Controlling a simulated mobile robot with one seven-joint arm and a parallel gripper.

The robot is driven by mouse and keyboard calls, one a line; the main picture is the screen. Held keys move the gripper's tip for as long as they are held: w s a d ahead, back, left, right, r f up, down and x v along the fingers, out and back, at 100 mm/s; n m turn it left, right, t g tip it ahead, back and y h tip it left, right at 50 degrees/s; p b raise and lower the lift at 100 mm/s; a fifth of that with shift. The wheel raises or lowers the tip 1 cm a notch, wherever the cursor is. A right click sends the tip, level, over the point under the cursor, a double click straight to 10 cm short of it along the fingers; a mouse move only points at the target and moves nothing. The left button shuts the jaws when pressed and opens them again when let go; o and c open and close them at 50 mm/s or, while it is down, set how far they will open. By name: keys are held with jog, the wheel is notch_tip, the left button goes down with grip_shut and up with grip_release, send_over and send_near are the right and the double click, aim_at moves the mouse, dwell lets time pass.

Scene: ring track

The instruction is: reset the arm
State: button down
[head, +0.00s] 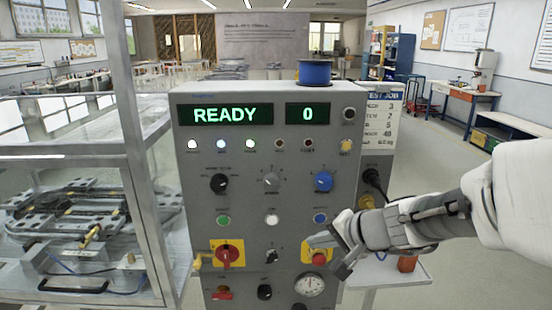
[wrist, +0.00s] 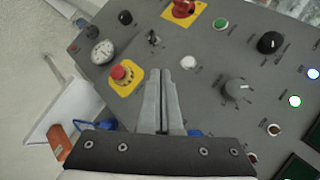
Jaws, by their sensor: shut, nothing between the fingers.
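My arm (head: 430,220) reaches in from the right toward a grey control panel (head: 275,235). My gripper (head: 338,256) is in front of the panel's lower right part, beside a red mushroom button (head: 319,258) on a yellow plate. In the wrist view my gripper (wrist: 160,76) is shut and empty, its fingers pointing at the panel. The red button (wrist: 121,73) lies left of the fingertips there, and I see no clear contact. The panel display (head: 225,114) reads READY, and the smaller one (head: 308,113) reads 0.
A red rotary handle (head: 228,255) on yellow and a round gauge (head: 310,285) are on the panel. A blue spool (head: 314,72) sits on top. A framed clear enclosure (head: 150,190) with metal parts stands left. Open floor (head: 420,125) lies behind right.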

jog(key=s+d+r+n+g+h, duration=0.1)
jog(key=s+n, duration=0.3)
jog(key=s, duration=0.6)
jog(key=s+d+r+n+g+h, duration=0.1)
jog(key=s+d+r+n+h, duration=0.1)
jog(key=s, duration=0.8)
jog(key=shift+s+d+r+n+g+h, duration=0.15)
jog(key=shift+d+r+n+g+h, duration=0.25)
jog(key=shift+n+h, duration=0.7)
